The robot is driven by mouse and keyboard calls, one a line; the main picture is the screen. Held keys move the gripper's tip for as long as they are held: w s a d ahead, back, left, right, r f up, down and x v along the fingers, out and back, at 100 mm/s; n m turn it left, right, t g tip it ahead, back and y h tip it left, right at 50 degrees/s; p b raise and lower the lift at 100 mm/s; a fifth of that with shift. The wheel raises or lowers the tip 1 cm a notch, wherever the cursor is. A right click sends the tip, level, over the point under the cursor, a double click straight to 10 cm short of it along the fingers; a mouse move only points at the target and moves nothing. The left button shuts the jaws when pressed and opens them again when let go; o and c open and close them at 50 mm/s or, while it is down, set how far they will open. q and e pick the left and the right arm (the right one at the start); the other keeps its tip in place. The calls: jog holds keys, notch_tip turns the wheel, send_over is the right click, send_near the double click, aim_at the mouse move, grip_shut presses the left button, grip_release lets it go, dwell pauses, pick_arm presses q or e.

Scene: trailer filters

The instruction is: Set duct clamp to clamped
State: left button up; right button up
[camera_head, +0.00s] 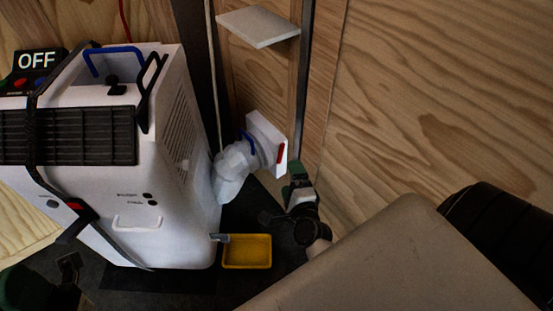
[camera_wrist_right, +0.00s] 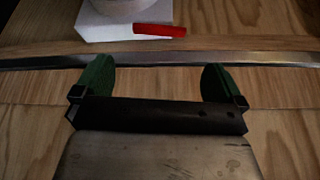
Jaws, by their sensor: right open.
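A white duct (camera_head: 232,170) runs from the side of the white machine to a white square fitting (camera_head: 264,135) with a blue ring. A short red lever (camera_head: 282,153), which looks like the duct clamp's handle, lies along the fitting's edge. The red lever also shows at the top of the right wrist view (camera_wrist_right: 160,30). My right gripper (camera_head: 297,172) is just below and right of the lever. In the right wrist view its green fingers (camera_wrist_right: 156,80) are apart and empty, short of the lever. My left gripper (camera_head: 42,284) is partly cut off at the lower left; its opening is unclear.
The white machine (camera_head: 170,190) has a black strap, a dark grille and an OFF sign (camera_head: 37,60) beside it. A yellow tray (camera_head: 246,264) sits on the dark floor. A metal strip (camera_wrist_right: 160,57) crosses the wooden wall behind the right fingers. A white shelf (camera_head: 258,26) is above.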

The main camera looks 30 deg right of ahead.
aim_at(282, 155)
jog(key=b+x, duration=0.2)
jog(key=x, duration=0.6)
jog(key=shift+w+d+f, duration=0.1)
jog(key=shift+w, duration=0.3)
jog(key=c, duration=1.1)
